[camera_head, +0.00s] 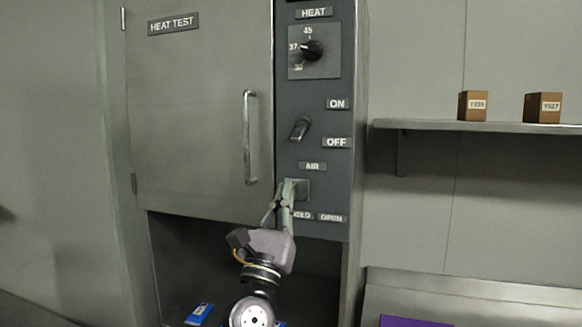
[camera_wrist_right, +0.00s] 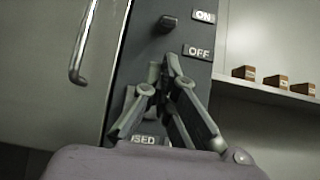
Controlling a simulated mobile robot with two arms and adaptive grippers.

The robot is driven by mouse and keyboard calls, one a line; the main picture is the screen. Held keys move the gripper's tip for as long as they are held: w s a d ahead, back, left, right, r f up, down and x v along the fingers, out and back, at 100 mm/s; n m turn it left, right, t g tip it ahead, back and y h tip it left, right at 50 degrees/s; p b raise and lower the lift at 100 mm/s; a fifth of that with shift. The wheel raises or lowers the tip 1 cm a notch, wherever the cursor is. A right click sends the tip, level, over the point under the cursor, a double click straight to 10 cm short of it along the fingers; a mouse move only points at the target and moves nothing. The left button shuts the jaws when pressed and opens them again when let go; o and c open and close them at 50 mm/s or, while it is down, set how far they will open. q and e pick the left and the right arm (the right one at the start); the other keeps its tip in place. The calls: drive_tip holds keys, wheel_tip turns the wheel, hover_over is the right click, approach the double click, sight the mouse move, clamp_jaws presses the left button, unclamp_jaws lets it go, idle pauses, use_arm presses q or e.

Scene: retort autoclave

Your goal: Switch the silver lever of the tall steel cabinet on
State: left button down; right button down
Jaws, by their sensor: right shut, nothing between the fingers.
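The tall steel cabinet (camera_head: 200,110) stands upright with its door closed. On its dark control panel the short silver lever (camera_head: 299,128) sits left of the ON and OFF labels, tilted. It also shows at the top of the right wrist view (camera_wrist_right: 167,23). I cannot tell for sure which setting it is in. My right gripper (camera_head: 287,186) is shut and empty. It is below the lever, in front of the AIR control, which it partly hides. In the right wrist view the fingertips (camera_wrist_right: 167,66) appear below the lever, apart from it. My left gripper is out of view.
A black HEAT dial (camera_head: 312,50) is above the lever. A vertical door handle (camera_head: 249,137) is left of the panel. A shelf (camera_head: 480,126) with small brown boxes is at the right. Blue items (camera_head: 199,314) lie in the open bay below.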

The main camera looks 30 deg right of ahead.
sight(292, 139)
drive_tip(key=shift+p+x, duration=2.25)
drive_tip(key=shift+x, duration=2.65)
drive_tip(key=shift+s+a+r, duration=0.25)
drive_tip(key=shift+r, duration=0.05)
drive_tip(key=shift+s+a+r+p, duration=0.15)
drive_tip(key=shift+s+a+r, duration=0.25)
drive_tip(key=shift+r, duration=0.2)
drive_tip(key=shift+s+a+r+p, duration=0.15)
drive_tip(key=shift+s+a+r, duration=0.1)
drive_tip(key=shift+a+r, duration=0.25)
drive_tip(key=r, duration=0.1)
drive_tip(key=r+p, duration=0.1)
drive_tip(key=shift+s+a+r, duration=0.2)
drive_tip(key=shift+s+r, duration=0.1)
drive_tip(key=shift+r, duration=0.1)
